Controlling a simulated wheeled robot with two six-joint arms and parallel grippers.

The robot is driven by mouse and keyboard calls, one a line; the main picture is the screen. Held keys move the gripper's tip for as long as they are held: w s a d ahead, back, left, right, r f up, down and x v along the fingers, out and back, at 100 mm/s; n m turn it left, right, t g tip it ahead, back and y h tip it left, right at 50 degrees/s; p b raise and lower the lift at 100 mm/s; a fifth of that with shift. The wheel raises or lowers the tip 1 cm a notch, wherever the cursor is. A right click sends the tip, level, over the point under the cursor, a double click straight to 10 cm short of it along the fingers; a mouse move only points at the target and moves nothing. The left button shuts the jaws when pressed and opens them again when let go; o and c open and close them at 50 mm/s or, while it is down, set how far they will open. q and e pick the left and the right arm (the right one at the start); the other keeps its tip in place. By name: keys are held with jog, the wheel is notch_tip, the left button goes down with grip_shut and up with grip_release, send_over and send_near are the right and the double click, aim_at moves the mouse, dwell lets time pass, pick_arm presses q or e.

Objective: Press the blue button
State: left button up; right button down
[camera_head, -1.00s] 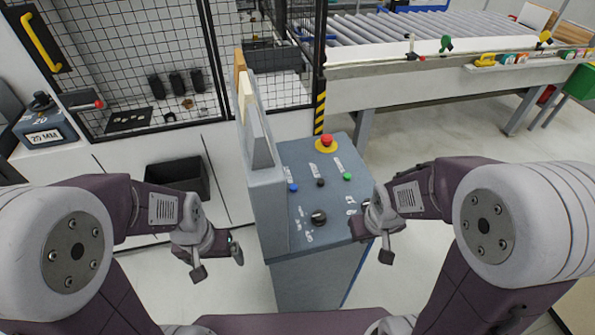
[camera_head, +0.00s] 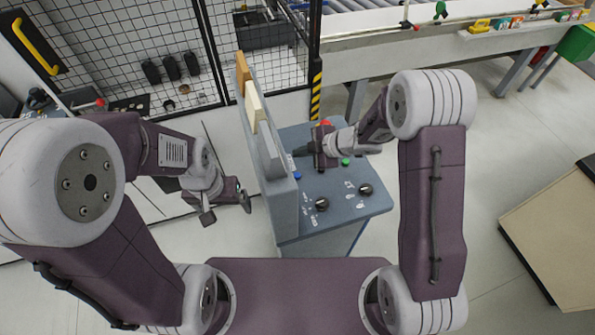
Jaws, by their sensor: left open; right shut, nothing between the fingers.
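The blue button (camera_head: 297,176) is on the sloped top of the grey control console (camera_head: 338,207), near its left edge beside the upright panel. My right gripper (camera_head: 301,152) is shut and empty. It reaches over the console from the right, its tip pointing left, just above the blue button in the picture; I cannot tell its height over the panel. It hides the black button. My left gripper (camera_head: 226,204) is open and empty, left of the console, apart from it.
A green button (camera_head: 345,162) and two black knobs (camera_head: 321,204) are on the console. A red emergency stop (camera_head: 325,123) is partly hidden behind my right gripper. Upright boards (camera_head: 256,107) stand in the left panel. A mesh fence (camera_head: 150,50) is behind.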

jog(key=shift+w+f, duration=0.1)
jog(key=b, duration=0.8)
send_over(300, 176)
notch_tip(300, 176, down, 8)
jog(key=shift+r, duration=0.15)
jog(key=shift+f+b, duration=0.35)
jog(key=shift+f, duration=0.15)
jog(key=shift+f, duration=0.1)
dwell(0.9)
jog(key=shift+f, duration=0.3)
jog(key=shift+f+b, duration=0.5)
jog(key=shift+b, duration=0.1)
dwell(0.5)
jog(key=shift+r+p, duration=0.9)
jog(key=shift+p, duration=0.1)
